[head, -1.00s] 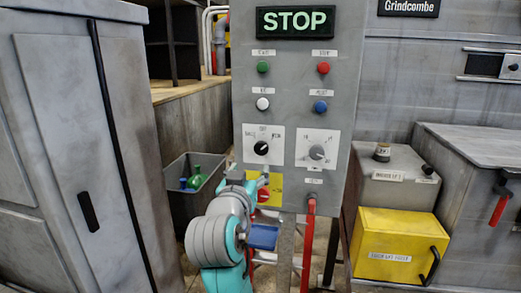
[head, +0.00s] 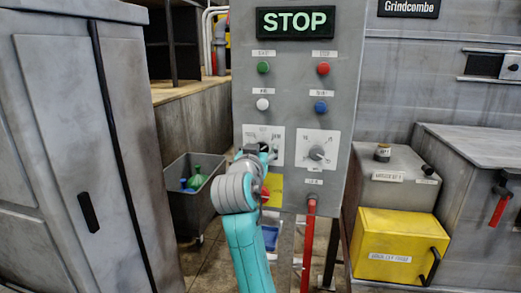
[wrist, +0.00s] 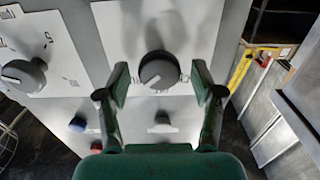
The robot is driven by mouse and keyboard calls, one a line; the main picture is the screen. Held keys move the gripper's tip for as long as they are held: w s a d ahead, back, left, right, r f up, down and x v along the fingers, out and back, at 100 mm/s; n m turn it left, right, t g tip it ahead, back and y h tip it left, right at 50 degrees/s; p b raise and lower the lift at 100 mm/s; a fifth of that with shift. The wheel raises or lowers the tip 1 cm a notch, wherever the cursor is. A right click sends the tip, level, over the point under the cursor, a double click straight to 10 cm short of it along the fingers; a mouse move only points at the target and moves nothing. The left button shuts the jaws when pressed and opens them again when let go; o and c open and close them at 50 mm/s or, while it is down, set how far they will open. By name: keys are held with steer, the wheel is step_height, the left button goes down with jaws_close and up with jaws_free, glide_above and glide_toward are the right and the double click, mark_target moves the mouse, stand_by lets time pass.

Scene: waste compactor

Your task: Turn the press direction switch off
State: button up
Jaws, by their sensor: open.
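The press direction switch seems to be the left rotary knob (head: 263,147) on a white plate of the grey control panel; the plate's small labels are hard to read. In the head view my gripper (head: 257,150) is in front of this plate and covers most of it. In the wrist view, which is upside down, a dark round knob (wrist: 158,70) with a pale pointer line angled down-left sits between my fingers. My gripper (wrist: 161,82) is open, with one finger on each side of the knob. I cannot tell whether the fingers touch it.
A second, grey knob (head: 316,153) sits on the plate to the right. Green (head: 263,68), red (head: 323,68), white (head: 262,104) and blue (head: 321,107) buttons are above. A STOP sign (head: 295,21) tops the panel. A red lever (head: 308,245) hangs below.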

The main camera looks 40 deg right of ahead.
steer(key=shift+w+d, duration=0.1)
steer(key=shift+c, duration=0.3)
steer(key=c, duration=1.1)
steer(key=shift+o, duration=0.2)
steer(key=shift+w+f+n, duration=0.1)
steer(key=shift+n, duration=4.8)
